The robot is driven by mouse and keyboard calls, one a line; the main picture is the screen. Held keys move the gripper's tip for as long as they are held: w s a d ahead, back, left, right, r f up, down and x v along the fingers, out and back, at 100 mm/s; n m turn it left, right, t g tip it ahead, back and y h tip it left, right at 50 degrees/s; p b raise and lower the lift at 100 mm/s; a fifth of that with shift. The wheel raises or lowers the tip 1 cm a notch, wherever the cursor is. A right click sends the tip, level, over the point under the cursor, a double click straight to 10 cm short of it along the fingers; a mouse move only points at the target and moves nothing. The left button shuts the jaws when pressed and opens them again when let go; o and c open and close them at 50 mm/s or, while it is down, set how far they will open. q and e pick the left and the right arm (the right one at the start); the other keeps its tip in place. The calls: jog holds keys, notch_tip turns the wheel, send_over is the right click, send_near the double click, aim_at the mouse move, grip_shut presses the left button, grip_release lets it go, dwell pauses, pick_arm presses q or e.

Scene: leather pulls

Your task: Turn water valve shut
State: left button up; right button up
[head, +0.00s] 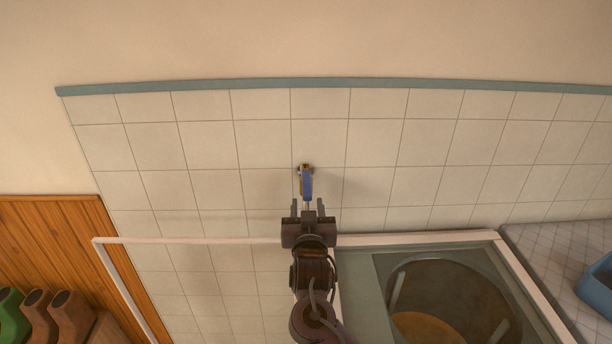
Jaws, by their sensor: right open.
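The water valve (306,182) is on the tiled wall near the middle of the head view. It has a blue lever handle that points down and a brass-coloured body (305,167) at its top. My right gripper (308,207) is just below the lever, pointing up toward it. My left gripper is not in view.
A framed glass-topped unit with a round dark tub (455,300) is at lower right. A blue container (597,285) stands at the right edge. Boots (70,315) stand by wooden panelling at lower left.

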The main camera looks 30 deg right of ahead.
aim_at(307, 187)
jog(key=x, duration=0.1)
jog(key=p+x, duration=0.1)
jog(key=x, duration=0.1)
jog(key=shift+w+d+r, duration=0.1)
jog(key=shift+r, duration=0.2)
jog(key=p+x, duration=0.1)
jog(key=x, duration=0.3)
jog(key=shift+f+p, duration=0.2)
jog(key=shift+p, duration=0.1)
jog(key=shift+w, duration=0.1)
jog(key=shift+c, duration=1.6)
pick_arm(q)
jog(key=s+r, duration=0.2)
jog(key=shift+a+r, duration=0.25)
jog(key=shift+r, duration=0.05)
pick_arm(e)
grip_shut()
